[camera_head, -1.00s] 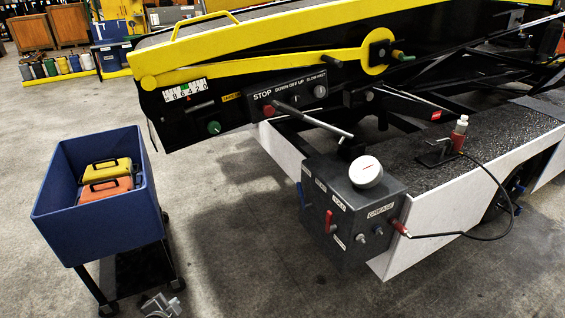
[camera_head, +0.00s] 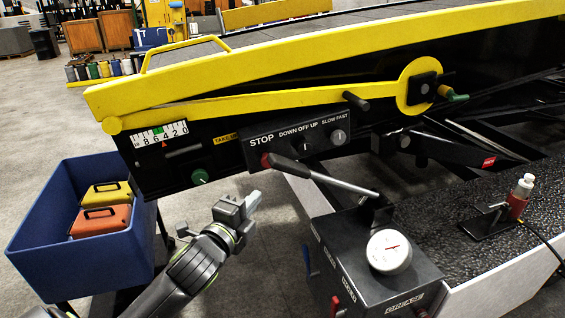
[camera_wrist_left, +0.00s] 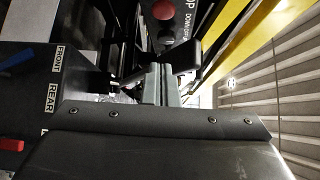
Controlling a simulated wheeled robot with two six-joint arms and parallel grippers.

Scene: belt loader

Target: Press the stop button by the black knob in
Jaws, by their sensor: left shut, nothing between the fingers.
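The red stop button (camera_head: 265,160) is on the black control panel (camera_head: 256,152), under the word STOP. It also shows at the top of the left wrist view (camera_wrist_left: 165,9). A black knob (camera_head: 305,147) sits to its right under DOWN OFF UP. My left gripper (camera_head: 252,201) is shut and empty, below and slightly left of the button and apart from it. Its fingers (camera_wrist_left: 161,82) point towards the panel in the left wrist view. My right gripper is not in view.
A lever with a black grip (camera_head: 290,168) sticks out just beside the button, over the grey box (camera_head: 345,262) with a gauge. A green knob (camera_head: 199,177) is to the left. A blue bin (camera_head: 110,255) holds yellow and orange cases.

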